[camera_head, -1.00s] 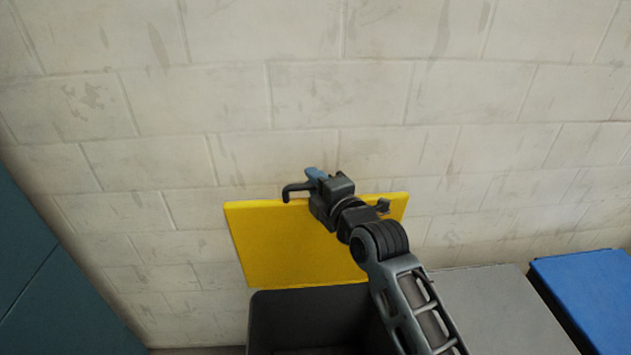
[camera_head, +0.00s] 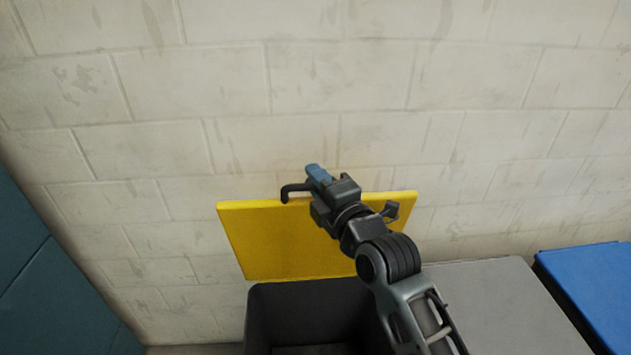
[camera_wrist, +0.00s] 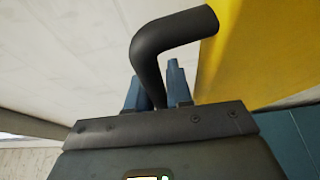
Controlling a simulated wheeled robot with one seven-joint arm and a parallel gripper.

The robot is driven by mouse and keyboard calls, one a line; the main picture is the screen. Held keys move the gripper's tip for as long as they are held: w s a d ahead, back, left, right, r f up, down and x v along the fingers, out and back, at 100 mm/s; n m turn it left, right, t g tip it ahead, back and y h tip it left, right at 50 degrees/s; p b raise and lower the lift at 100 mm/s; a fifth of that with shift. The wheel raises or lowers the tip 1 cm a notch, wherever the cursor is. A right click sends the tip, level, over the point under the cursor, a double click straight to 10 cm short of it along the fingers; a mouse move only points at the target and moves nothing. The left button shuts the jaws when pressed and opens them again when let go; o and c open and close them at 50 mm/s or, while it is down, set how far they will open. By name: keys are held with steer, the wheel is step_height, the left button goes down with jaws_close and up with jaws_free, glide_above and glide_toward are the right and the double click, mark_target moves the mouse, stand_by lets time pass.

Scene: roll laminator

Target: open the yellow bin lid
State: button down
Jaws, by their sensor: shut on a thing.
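The yellow bin lid (camera_head: 285,240) stands raised, close to upright, behind the open dark bin (camera_head: 262,318) in the head view. Its yellow panel also shows at the right of the wrist view (camera_wrist: 250,50). A black bent handle (camera_head: 290,189) is at the lid's upper edge; in the wrist view the black handle (camera_wrist: 170,40) curves down between my blue fingers. My gripper (camera_head: 318,174) is shut on the handle, at the top edge of the lid. In the wrist view the fingertips (camera_wrist: 155,90) are partly hidden behind the handle and the gripper body.
A pale block wall (camera_head: 330,100) stands behind the lid. A grey lid (camera_head: 485,305) and a blue lid (camera_head: 590,285) lie flat to the right. A teal surface (camera_head: 40,270) is at the left.

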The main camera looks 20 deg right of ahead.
steer(key=s+a+f+t+b, duration=0.1)
steer(key=s+a+f+b, duration=0.1)
steer(key=s+b, duration=0.4)
steer(key=shift+n+t+y, duration=0.3)
steer(key=shift+n+t, duration=0.1)
steer(key=shift+s, duration=0.1)
steer(key=c, duration=1.4)
jaws_free()
steer(key=shift+r, duration=0.1)
